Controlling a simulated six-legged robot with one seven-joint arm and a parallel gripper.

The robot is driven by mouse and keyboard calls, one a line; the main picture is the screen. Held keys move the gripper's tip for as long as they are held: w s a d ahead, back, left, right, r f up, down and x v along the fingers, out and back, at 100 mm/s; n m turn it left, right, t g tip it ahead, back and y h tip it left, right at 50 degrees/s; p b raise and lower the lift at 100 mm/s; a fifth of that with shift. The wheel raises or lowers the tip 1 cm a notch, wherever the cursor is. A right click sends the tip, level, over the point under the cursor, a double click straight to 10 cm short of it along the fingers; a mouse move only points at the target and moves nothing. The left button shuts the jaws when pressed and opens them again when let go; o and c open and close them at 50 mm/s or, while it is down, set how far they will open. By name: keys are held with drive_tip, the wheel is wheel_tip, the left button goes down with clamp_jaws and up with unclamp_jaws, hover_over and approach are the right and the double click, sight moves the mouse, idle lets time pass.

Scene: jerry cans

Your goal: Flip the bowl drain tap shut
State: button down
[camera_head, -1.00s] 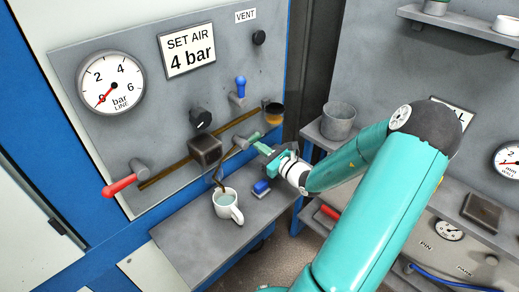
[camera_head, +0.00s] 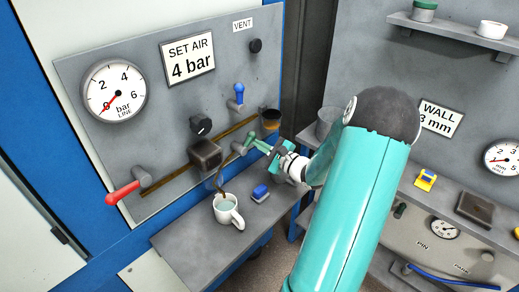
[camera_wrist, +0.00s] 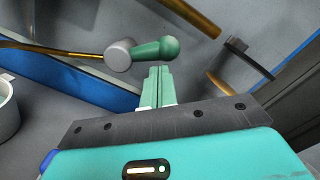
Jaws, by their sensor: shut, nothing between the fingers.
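A tap with a green handle and a grey hub (camera_head: 240,148) sits low on the grey panel, right of a dark block (camera_head: 205,153). No label names it as the drain tap. Its handle slants up and right from the hub. In the wrist view the rounded green handle (camera_wrist: 158,49) points right from its grey hub (camera_wrist: 118,55). My gripper (camera_head: 265,146) is just right of the tap. Its green fingertips (camera_wrist: 158,69) are together and empty, just below the handle in the wrist view. I cannot tell whether they touch it.
A white mug (camera_head: 228,210) and a small blue object (camera_head: 260,192) stand on the grey shelf below. A red lever (camera_head: 123,194) is at the left, a blue one (camera_head: 239,93) above. A dark cup (camera_head: 270,117) is close above my gripper. A gauge (camera_head: 115,91) reads near zero.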

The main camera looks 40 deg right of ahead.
drive_tip(key=r+n, duration=0.1)
drive_tip(key=n, duration=0.2)
drive_tip(key=a+r+n, duration=0.1)
drive_tip(key=n, duration=0.2)
drive_tip(key=a+r+n, duration=0.1)
drive_tip(key=n, duration=0.1)
drive_tip(key=shift+a+r+n, duration=0.25)
drive_tip(key=shift+r+n, duration=0.05)
drive_tip(key=shift+n, duration=0.1)
drive_tip(key=shift+a, duration=0.1)
drive_tip(key=shift+s, duration=0.1)
idle(0.4)
